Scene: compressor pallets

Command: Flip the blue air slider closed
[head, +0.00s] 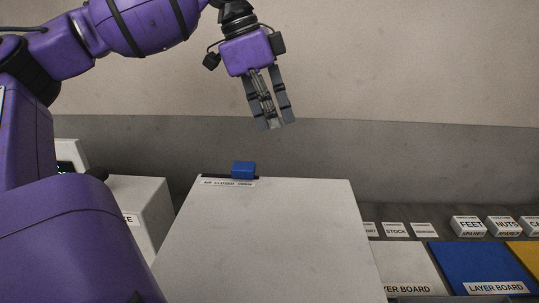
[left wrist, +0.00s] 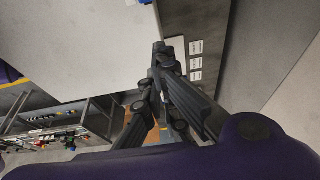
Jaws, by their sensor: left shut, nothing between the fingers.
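The blue air slider (head: 243,170) is a small block on a dark rail at the far edge of the white box top (head: 275,235). It sits toward the right end of the rail. A label (head: 228,183) in front reads AIR, CLOSED and OPEN, and the slider is behind the OPEN side. My left gripper (head: 275,126) is shut and empty, pointing down, above and to the right of the slider, clear of it. In the left wrist view its fingers (left wrist: 160,50) are together, and a bit of blue, likely the slider (left wrist: 146,1), shows at the top edge. My right gripper is not seen.
To the right are a LAYER BOARD bin (head: 408,262), a blue bin (head: 475,265) and several label blocks such as FEET (head: 468,225). A white box (head: 140,205) stands at the left. The wall is behind; the white top is clear.

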